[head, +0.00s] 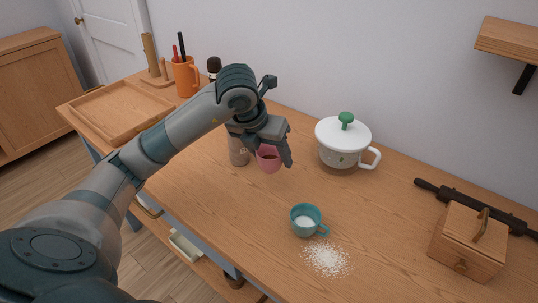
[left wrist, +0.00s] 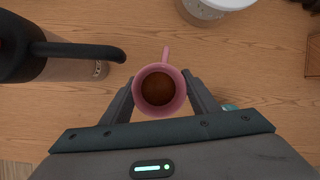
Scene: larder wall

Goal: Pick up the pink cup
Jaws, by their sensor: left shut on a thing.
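The pink cup (head: 268,163) is at my left gripper (head: 270,150), over the middle of the wooden table. In the left wrist view the pink cup (left wrist: 159,89) sits between the two fingers, with its handle pointing away from the palm and brown liquid inside. The left gripper (left wrist: 160,98) is shut on the cup's sides. The cup looks upright. I cannot tell whether its base touches the table. My right gripper is in neither view.
A teal cup (head: 305,220) with white contents stands near spilled white grains (head: 326,258). A white lidded pot (head: 342,145) is to the right, a brownish container (head: 238,152) close on the left. A wooden box (head: 467,242) stands far right. An orange mug (head: 186,77) and tray (head: 122,110) are back left.

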